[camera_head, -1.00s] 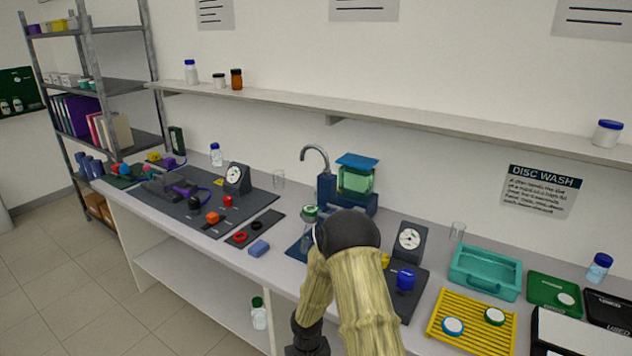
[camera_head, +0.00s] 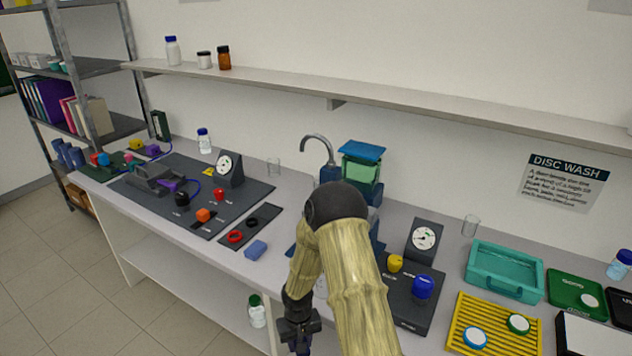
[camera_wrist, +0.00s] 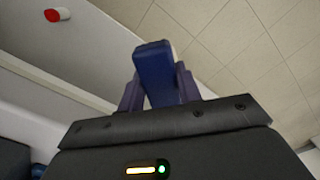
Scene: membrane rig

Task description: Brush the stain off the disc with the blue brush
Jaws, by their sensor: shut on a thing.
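My gripper (camera_head: 301,342) hangs in front of the bench's front edge, low in the head view. In the wrist view its purple fingers (camera_wrist: 158,92) are shut on a dark blue block with a pale side, which looks like the blue brush (camera_wrist: 154,72). Its bristles cannot be made out. A blue-rimmed disc (camera_head: 475,337) and a green-rimmed disc (camera_head: 518,324) lie on the yellow rack (camera_head: 458,323) at the right. Another white disc (camera_head: 588,300) lies on the green tray (camera_head: 562,285). I cannot make out a stain on any of them.
A teal tub (camera_head: 503,270) stands behind the yellow rack. A dark panel with a gauge (camera_head: 424,238) and a blue knob (camera_head: 422,287) is right of my arm. A light blue block (camera_head: 256,250) lies near the bench edge. My arm hides part of the sink area.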

